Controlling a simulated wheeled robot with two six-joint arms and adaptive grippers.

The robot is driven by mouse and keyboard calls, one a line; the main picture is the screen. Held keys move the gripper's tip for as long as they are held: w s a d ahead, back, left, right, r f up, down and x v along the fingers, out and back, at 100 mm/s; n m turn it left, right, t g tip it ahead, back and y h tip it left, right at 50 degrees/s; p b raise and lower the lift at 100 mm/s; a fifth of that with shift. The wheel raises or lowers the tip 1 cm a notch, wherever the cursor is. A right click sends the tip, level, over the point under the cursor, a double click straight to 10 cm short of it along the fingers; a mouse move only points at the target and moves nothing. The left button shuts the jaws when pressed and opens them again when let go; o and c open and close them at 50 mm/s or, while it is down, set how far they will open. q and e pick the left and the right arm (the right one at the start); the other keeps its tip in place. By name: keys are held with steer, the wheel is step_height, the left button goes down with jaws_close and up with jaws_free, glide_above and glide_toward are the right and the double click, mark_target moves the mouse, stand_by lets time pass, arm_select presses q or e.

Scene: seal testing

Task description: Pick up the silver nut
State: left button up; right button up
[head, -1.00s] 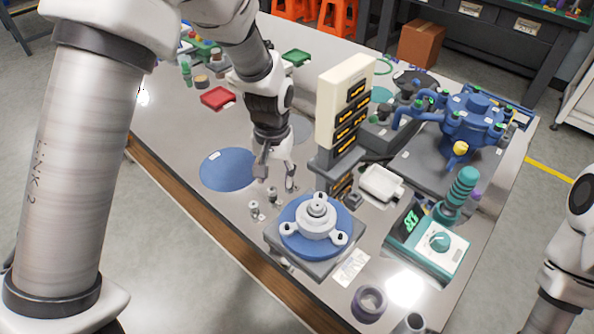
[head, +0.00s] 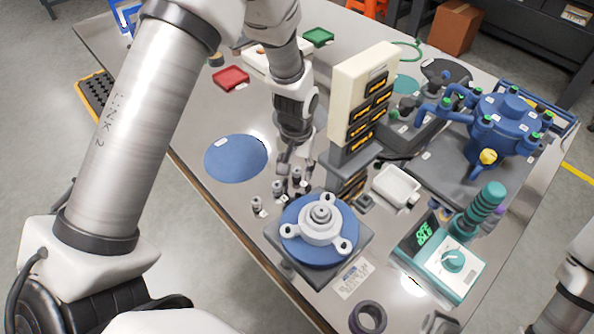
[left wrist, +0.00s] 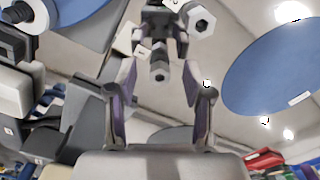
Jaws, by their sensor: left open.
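Several small silver pieces with hex-shaped ends stand on the table beside the blue round fixture (head: 345,250). In the head view, one silver piece (head: 257,205) is nearest the front edge and another silver piece (head: 278,190) is close to the fingers. My left gripper (head: 293,178) points down at this group, its fingers open. In the left wrist view, a silver hex-ended piece (left wrist: 159,74) lies between the open fingers, with a gap on both sides. A larger-looking hex piece (left wrist: 201,22) is outside them. I cannot tell which piece is the silver nut.
A cream tower with black and yellow slots (head: 360,90) stands close right of my left gripper. A blue disc (head: 236,158) lies flat to the left. A white tray (head: 398,185), a teal dial device (head: 445,260) and a blue valve assembly (head: 495,125) are to the right.

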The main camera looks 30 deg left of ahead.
arm_select(q)
jaws_close()
steer(key=shift+r, duration=0.1)
